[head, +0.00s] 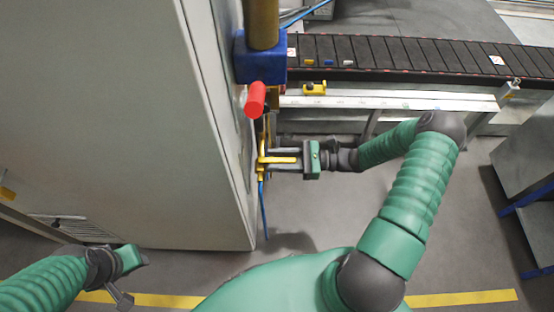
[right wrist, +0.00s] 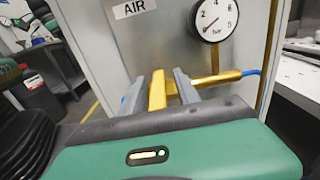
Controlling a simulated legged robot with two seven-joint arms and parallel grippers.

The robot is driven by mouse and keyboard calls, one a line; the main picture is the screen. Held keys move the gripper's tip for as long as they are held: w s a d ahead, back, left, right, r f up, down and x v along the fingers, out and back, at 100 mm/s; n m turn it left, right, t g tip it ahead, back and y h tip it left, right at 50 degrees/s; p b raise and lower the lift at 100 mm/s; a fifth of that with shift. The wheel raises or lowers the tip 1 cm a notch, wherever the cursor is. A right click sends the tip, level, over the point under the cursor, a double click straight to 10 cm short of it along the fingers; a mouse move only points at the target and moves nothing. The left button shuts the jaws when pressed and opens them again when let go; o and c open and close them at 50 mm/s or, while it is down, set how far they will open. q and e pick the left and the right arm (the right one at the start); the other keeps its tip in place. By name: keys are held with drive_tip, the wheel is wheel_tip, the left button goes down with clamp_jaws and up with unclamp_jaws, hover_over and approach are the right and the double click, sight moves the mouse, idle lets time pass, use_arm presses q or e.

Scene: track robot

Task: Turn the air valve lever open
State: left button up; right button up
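The yellow air valve lever (head: 281,160) sticks out to the right from the side of the grey cabinet in the head view. My right gripper (head: 276,160) reaches it from the right, with one finger on each side of the lever. In the right wrist view the lever (right wrist: 157,91) stands between the two grey fingers (right wrist: 160,88), with a gap on each side, so the gripper looks open around it. The yellow valve pipe (right wrist: 218,79) runs behind it to a blue hose. My left gripper (head: 128,278) is low at the left, away from the valve; its opening is unclear.
An AIR label (right wrist: 134,8) and a round bar gauge (right wrist: 214,19) are on the cabinet (head: 110,110) face. A red handle (head: 255,98) and blue block (head: 258,60) are just above the valve.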

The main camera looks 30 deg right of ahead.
drive_tip(key=shift+a, duration=0.15)
drive_tip(key=shift+a+r, duration=0.1)
drive_tip(key=shift+c, duration=0.9)
drive_tip(key=c, duration=0.5)
drive_tip(key=shift+d, duration=0.2)
clamp_jaws()
